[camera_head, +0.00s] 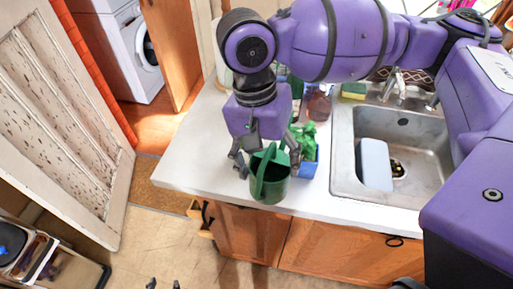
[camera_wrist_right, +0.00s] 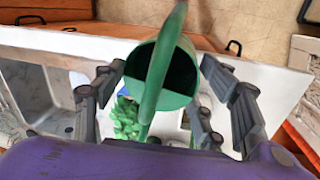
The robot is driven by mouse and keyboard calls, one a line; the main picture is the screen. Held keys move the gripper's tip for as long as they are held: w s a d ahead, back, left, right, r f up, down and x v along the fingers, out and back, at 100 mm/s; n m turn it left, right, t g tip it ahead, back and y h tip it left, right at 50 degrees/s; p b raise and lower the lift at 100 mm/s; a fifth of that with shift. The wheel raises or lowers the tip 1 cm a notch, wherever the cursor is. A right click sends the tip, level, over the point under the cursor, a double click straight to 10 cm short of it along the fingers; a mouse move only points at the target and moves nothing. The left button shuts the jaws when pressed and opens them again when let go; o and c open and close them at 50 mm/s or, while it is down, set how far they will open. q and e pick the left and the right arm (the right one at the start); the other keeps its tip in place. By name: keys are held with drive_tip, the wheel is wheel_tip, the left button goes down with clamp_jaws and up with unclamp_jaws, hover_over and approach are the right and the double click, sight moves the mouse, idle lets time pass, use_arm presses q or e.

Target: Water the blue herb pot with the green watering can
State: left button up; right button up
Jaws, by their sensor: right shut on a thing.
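The green watering can (camera_head: 271,188) is at the counter's front edge in the head view. My right gripper (camera_head: 266,160) is shut on it from above, with fingers on both sides. In the right wrist view the can (camera_wrist_right: 178,83) sits between the fingers, its opening and arched handle facing the camera. The blue herb pot (camera_head: 308,169) stands on the counter just right of the can, partly hidden by it. Its leafy green herb (camera_head: 304,137) also shows below the can in the wrist view (camera_wrist_right: 127,118). My left gripper (camera_head: 164,285) shows only two separated fingertips at the bottom edge.
The white counter (camera_head: 185,165) has free room left of the can. A steel sink (camera_head: 418,150) holding a pale board (camera_head: 376,164) lies to the right. A bottle (camera_head: 319,103) and a sponge (camera_head: 353,90) stand behind the pot.

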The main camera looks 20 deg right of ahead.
drive_tip(key=m, duration=0.3)
drive_tip(key=shift+w+a+y, duration=0.1)
drive_tip(key=shift+y, duration=0.2)
drive_tip(key=shift+f+g+y, duration=0.6)
drive_tip(key=shift+f, duration=0.85)
drive_tip(key=shift+f+y, duration=0.3)
drive_tip(key=shift+f, duration=0.7)
drive_tip(key=shift+r, duration=0.15)
drive_tip(key=shift+w+d+r+g+y, duration=0.1)
drive_tip(key=shift+d+r+g+y, duration=0.15)
drive_tip(key=shift+r+g+y, duration=0.5)
drive_tip(key=shift+r, duration=0.35)
drive_tip(key=shift+f, duration=0.1)
idle(0.9)
